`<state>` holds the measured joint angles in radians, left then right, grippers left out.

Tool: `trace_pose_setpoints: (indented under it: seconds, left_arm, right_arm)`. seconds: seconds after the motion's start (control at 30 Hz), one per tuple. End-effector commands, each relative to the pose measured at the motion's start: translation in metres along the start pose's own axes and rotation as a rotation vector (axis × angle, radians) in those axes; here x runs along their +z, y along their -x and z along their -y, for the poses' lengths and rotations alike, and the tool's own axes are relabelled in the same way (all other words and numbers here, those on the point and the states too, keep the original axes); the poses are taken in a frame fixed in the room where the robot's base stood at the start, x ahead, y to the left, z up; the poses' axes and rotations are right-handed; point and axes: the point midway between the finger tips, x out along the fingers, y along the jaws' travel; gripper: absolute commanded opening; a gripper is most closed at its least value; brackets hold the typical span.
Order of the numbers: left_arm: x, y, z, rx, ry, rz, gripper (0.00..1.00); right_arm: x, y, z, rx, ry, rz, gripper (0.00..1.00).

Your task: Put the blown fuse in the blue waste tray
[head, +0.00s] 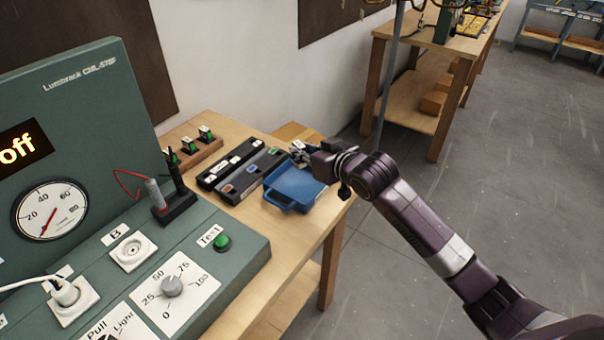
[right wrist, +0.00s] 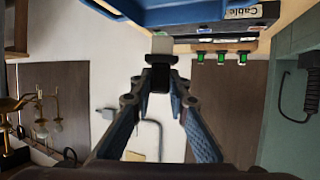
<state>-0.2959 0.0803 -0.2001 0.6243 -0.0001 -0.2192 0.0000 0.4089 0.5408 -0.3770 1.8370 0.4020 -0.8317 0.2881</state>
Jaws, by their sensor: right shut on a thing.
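The blue waste tray (head: 293,187) lies on the wooden bench near its right edge. Its inside looks empty from here. My right gripper (head: 299,151) is at the tray's far edge, above or beside it; the exact gap cannot be told. In the right wrist view its fingers (right wrist: 160,68) are closed on a small pale piece, apparently the blown fuse (right wrist: 161,45). The blue tray (right wrist: 190,14) runs across the top of that view, close to the piece. In the head view the fuse is too small to make out clearly. My left gripper is not in view.
The green test panel (head: 190,265) fills the left front. Free floor lies right of the bench.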

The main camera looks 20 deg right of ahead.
Motion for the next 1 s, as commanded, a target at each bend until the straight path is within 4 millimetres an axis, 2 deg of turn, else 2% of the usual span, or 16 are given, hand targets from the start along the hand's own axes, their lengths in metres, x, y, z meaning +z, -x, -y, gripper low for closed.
trace_pose_setpoints:
  seconds: [0.03,0.13,0.33,0.6,0.93,0.97,1.0]
  left_arm:
    - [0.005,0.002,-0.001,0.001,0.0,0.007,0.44]
    - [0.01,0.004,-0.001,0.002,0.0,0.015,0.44]
    - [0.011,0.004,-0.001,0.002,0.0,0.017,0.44]
    - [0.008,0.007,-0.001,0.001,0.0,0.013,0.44]
    - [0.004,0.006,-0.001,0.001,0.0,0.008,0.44]
    - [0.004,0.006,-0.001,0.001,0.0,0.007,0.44]
    - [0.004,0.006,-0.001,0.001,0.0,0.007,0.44]
  right_arm:
    - [0.012,-0.005,0.0,0.0,-0.003,0.004,0.0]
    - [0.027,-0.011,0.0,0.0,0.0,0.002,0.0]
    - [0.043,-0.018,0.0,-0.001,0.0,0.0,0.0]
    - [0.075,-0.032,0.0,0.0,-0.001,0.0,0.0]
    - [0.078,-0.033,0.0,-0.001,0.0,-0.002,0.0]
    - [0.079,-0.033,0.0,-0.001,0.0,-0.001,0.16]
    - [0.078,-0.033,0.0,-0.001,0.0,-0.001,0.21]
